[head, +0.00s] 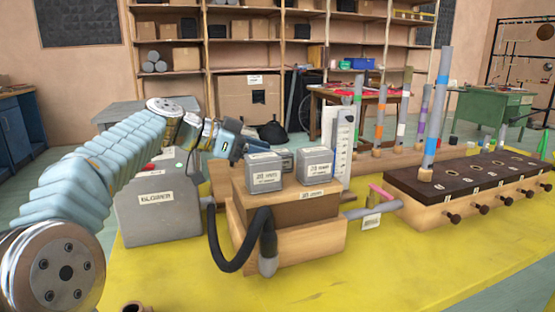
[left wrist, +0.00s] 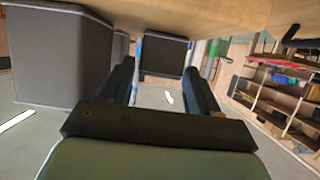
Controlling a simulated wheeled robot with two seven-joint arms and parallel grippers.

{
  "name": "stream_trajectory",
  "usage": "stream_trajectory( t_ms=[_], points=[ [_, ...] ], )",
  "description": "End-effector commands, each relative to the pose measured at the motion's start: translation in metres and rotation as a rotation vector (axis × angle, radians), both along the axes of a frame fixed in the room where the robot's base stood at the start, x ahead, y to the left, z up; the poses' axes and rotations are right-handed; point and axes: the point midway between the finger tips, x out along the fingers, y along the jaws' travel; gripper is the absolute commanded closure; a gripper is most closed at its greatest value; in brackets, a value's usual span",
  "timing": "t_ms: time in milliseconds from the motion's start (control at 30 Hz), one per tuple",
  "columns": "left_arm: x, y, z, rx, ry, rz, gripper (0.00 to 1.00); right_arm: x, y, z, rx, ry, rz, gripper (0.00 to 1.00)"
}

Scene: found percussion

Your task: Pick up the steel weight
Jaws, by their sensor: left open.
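Two large grey steel weights with labels, a left one (head: 264,177) and a right one (head: 315,170), stand on the wooden box (head: 300,208) in the head view. A smaller grey block (head: 286,155) shows partly behind and between them. My left gripper (head: 240,150) is just behind and left of the left weight. In the left wrist view its open fingers (left wrist: 163,82) are empty, with a dark grey block (left wrist: 163,55) beyond, framed between them. A big grey block (left wrist: 60,55) fills the left of that view, beside the fingers. My right gripper is not in view.
A grey blower box (head: 158,212) stands left of the wooden box, joined by a black hose (head: 222,262). A scale board (head: 341,145) rises behind the weights. A dark-topped wind chest (head: 465,178) with knobs and upright tubes stands right. The yellow tabletop (head: 340,285) is clear in front.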

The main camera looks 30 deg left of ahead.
Motion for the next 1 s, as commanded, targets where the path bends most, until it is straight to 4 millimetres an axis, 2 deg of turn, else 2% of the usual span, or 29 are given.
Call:
stream_trajectory(
  t_ms=[400,667,1000],
  points=[
    [0.038,-0.032,-0.021,0.000,0.001,0.000,0.39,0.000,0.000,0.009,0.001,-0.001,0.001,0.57],
    [0.040,-0.034,-0.023,0.001,0.001,0.001,0.39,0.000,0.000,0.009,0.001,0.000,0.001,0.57],
    [0.040,-0.034,-0.022,0.001,0.001,0.001,0.90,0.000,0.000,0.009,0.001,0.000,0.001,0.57]
  ],
)
